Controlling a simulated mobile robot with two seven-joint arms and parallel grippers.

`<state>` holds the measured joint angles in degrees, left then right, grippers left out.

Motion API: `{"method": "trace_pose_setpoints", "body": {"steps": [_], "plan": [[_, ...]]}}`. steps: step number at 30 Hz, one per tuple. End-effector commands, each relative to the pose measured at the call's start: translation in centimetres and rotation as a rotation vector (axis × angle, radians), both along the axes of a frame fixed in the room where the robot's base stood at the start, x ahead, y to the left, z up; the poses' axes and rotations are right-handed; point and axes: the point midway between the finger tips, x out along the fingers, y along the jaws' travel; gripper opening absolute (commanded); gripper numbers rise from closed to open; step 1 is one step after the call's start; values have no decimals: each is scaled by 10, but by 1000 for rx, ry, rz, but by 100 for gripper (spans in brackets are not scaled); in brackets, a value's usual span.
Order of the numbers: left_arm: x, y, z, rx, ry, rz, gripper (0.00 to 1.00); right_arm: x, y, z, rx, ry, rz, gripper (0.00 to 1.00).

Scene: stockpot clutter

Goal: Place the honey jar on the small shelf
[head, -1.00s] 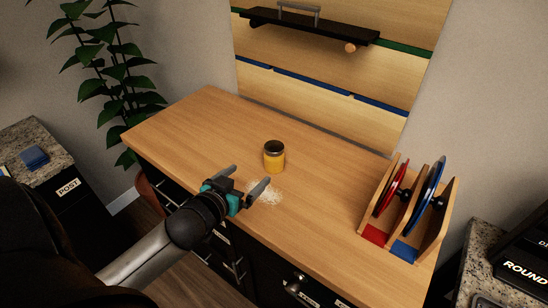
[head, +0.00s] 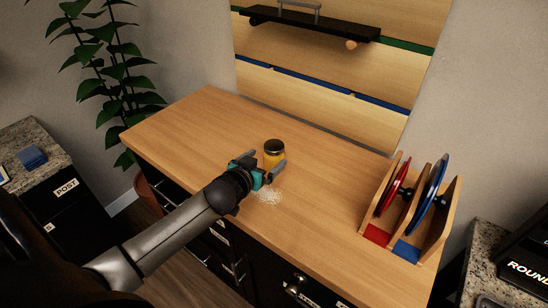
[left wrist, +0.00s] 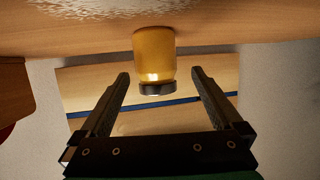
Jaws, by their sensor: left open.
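The honey jar (head: 274,149), amber with a dark lid, stands upright on the wooden counter; my gripper hides its lower part in the head view. My left gripper (head: 265,164) is open, just in front of the jar. In the left wrist view the jar (left wrist: 154,58) shows upside down, between and beyond the two spread fingers (left wrist: 160,88). I cannot tell from the head view whether a finger touches it. The small dark shelf (head: 310,24) is on the slatted wall panel behind the counter. My right gripper is not in view.
A pale scattered patch (head: 268,195) lies on the counter beside the gripper. A wooden rack (head: 447,222) with a red disc (head: 393,187) and a blue disc (head: 428,195) stands at the counter's right end. The counter's left part is clear. A plant (head: 103,60) stands behind left.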

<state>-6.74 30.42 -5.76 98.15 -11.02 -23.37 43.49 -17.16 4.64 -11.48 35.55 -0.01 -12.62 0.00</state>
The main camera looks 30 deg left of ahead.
Motion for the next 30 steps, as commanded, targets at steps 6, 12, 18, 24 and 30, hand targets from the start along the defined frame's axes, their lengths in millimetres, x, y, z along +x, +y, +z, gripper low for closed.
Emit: {"method": "trace_pose_setpoints", "body": {"steps": [6,12,18,24,30], "plan": [[24,-2,-8,1,-2,0,100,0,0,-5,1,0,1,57],[42,-1,-15,1,0,0,100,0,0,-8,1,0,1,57],[46,0,-17,1,0,-1,100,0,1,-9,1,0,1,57],[46,0,-16,1,0,-1,96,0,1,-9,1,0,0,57],[46,0,-16,1,0,-1,73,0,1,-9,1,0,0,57]]}}
